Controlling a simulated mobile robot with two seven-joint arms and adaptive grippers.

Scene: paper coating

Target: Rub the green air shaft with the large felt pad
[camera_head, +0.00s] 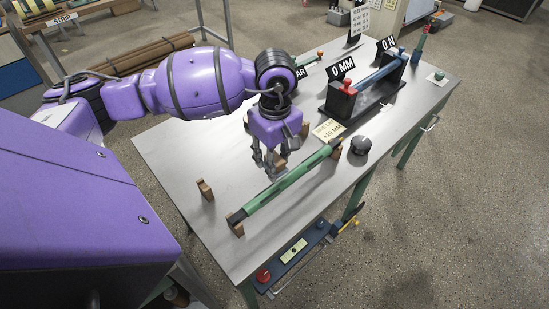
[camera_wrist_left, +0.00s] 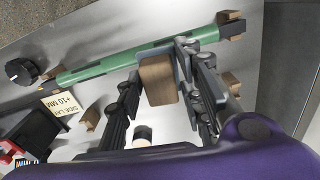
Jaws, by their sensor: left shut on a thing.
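The green air shaft (camera_head: 285,188) lies diagonally across the table on wooden supports, with dark ends; it also spans the upper part of the left wrist view (camera_wrist_left: 110,64). My left gripper (camera_head: 272,168) is over the table just beside the shaft's middle. It is shut on a tan-brown block, which appears to be the large felt pad (camera_wrist_left: 157,82), held between its fingers. In the wrist view the pad's upper end is close to the shaft; whether they touch I cannot tell. The head view hides most of the pad behind the fingers. My right gripper is not in view.
Two bare wooden supports (camera_head: 205,189) stand on the table behind the shaft. A black knob (camera_head: 360,146) and a "+10 MM" card (camera_head: 328,130) are near the shaft's far end. A black stand with a blue bar (camera_head: 380,72) is at the back right.

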